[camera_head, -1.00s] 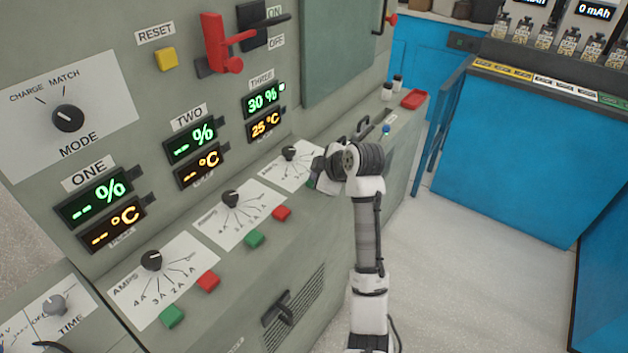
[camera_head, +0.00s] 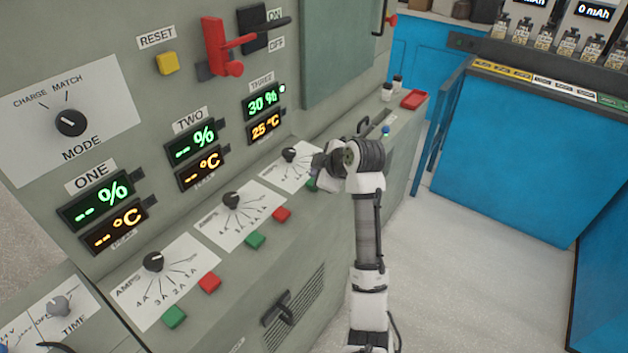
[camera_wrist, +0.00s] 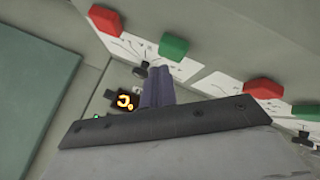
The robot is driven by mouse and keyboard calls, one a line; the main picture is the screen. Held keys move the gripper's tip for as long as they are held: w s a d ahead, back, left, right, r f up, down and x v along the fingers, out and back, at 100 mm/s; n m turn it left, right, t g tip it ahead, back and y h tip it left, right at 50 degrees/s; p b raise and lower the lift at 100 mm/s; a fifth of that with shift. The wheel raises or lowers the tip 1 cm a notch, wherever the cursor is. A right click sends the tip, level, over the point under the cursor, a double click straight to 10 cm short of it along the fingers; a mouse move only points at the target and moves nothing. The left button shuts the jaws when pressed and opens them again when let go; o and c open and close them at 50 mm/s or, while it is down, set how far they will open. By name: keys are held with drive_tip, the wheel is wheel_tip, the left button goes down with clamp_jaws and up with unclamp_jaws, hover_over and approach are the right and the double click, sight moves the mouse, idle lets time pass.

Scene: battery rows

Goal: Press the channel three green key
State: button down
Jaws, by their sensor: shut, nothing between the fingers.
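The channel three green key (camera_head: 312,184) shows just left of and below my gripper (camera_head: 318,170) in the head view, partly covered. In the wrist view the same green key (camera_wrist: 173,46) lies just beyond the shut dark fingers (camera_wrist: 180,70). The fingertips are close to it; I cannot tell whether they touch. The channel three red key (camera_wrist: 107,18) is to its left there. The channel three amps knob (camera_head: 289,154) is beside my gripper. The THREE displays read 30 % (camera_head: 263,103) and 25 °C (camera_head: 265,127), with a small light lit.
Channel two has a green key (camera_head: 255,240) and a red key (camera_head: 281,214); channel one has a green key (camera_head: 174,316) and a red key (camera_head: 209,282). The red lever (camera_head: 222,52) is above. Open floor (camera_head: 480,260) lies to the right.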

drive_tip(key=shift+r+p, duration=1.8)
drive_tip(key=shift+r, duration=0.8)
drive_tip(key=shift+f, duration=0.15)
